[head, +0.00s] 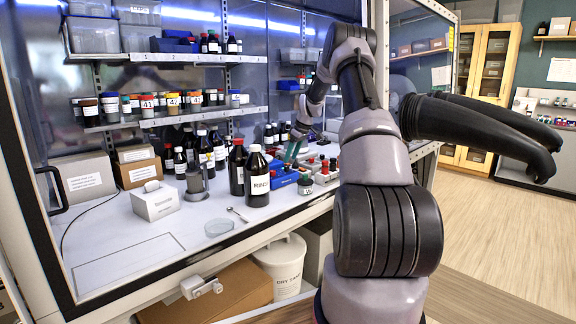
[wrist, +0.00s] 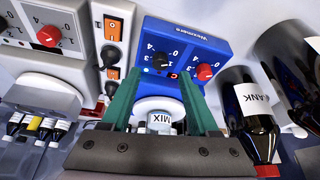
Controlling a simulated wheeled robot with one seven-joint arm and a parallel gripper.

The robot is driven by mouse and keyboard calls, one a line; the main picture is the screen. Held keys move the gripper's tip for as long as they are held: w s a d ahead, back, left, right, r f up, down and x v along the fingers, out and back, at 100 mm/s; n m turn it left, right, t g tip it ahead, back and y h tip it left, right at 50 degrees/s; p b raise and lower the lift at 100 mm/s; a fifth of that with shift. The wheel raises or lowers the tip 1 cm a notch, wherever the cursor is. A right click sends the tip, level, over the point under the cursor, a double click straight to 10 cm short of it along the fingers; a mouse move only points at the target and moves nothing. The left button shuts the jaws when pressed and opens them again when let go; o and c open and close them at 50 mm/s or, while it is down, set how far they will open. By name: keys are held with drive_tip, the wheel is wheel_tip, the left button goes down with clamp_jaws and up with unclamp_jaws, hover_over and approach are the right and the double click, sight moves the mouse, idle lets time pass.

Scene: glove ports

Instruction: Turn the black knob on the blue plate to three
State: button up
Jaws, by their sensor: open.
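The blue plate (wrist: 188,45) fills the upper middle of the wrist view, its markings upside down. Its black knob (wrist: 160,61) sits on the left of its front panel, ringed by small numbers; I cannot tell which number it points to. A red knob (wrist: 206,72) is on the same panel to the right. My gripper (wrist: 160,75) is open and empty, its two green fingers on either side of the black knob in the picture, apparently short of it. In the head view my gripper (head: 292,151) is above a blue unit (head: 283,180) on the bench.
A jar labelled MIX (wrist: 161,122) stands between the fingers in the wrist view. A dark bottle (wrist: 248,112) is close on the right. A grey unit with a red knob (wrist: 47,36) and an orange-switched strip (wrist: 112,27) are left. A large brown bottle (head: 257,178) stands left of the blue unit.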

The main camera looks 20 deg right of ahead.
sight(288, 167)
drive_tip(key=shift+x, duration=2.25)
drive_tip(key=shift+c, duration=0.3)
clamp_jaws()
